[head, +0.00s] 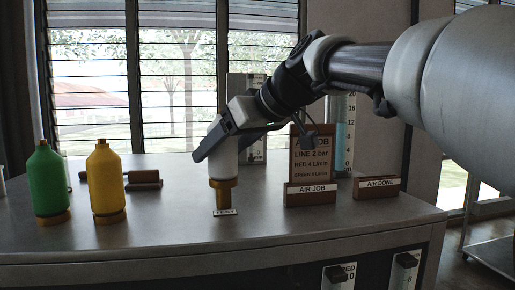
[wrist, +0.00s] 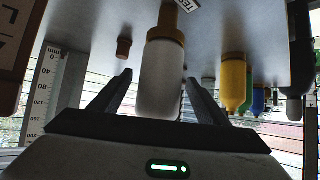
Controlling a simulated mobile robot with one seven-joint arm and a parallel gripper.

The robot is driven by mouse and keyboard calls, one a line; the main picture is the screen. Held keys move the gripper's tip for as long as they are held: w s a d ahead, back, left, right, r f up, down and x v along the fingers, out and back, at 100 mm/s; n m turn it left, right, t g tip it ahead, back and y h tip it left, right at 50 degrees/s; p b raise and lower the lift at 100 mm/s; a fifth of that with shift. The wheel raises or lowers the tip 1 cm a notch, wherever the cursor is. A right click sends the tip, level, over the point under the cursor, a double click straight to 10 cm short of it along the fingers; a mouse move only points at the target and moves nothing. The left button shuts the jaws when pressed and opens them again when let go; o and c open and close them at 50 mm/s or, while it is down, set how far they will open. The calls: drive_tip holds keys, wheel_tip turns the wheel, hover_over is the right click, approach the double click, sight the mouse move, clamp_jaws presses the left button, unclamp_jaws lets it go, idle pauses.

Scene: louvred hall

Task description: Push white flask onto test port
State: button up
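The white flask (head: 223,160) stands upright over the brass test port (head: 222,195), behind a small TEST label (head: 225,212). Its lower end meets the brass; I cannot tell how firmly it is seated. My gripper (head: 222,139) is at the flask's upper part, and a dark finger hides some of it. In the wrist view, the flask (wrist: 161,80) lies between my two fingers (wrist: 159,78), with narrow gaps showing on both sides. My gripper looks open around it.
Green (head: 46,182) and yellow (head: 105,180) flasks stand to the left on brass bases. A brown wooden piece (head: 145,179) lies behind them. An AIR JOB sign (head: 310,190) and AIR DONE block (head: 377,187) stand to the right. The front of the counter (head: 180,235) is clear.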

drive_tip(key=shift+f, duration=0.1)
wheel_tip(320, 180, up, 6)
drive_tip(key=s+d+p, duration=0.2)
drive_tip(key=p, duration=0.1)
drive_tip(key=shift+d+r, duration=0.2)
drive_tip(key=shift+d, duration=0.1)
drive_tip(key=p+v, duration=0.1)
drive_tip(key=v, duration=1.6)
drive_tip(key=shift+d+p, duration=0.15)
drive_tip(key=shift+p, duration=0.2)
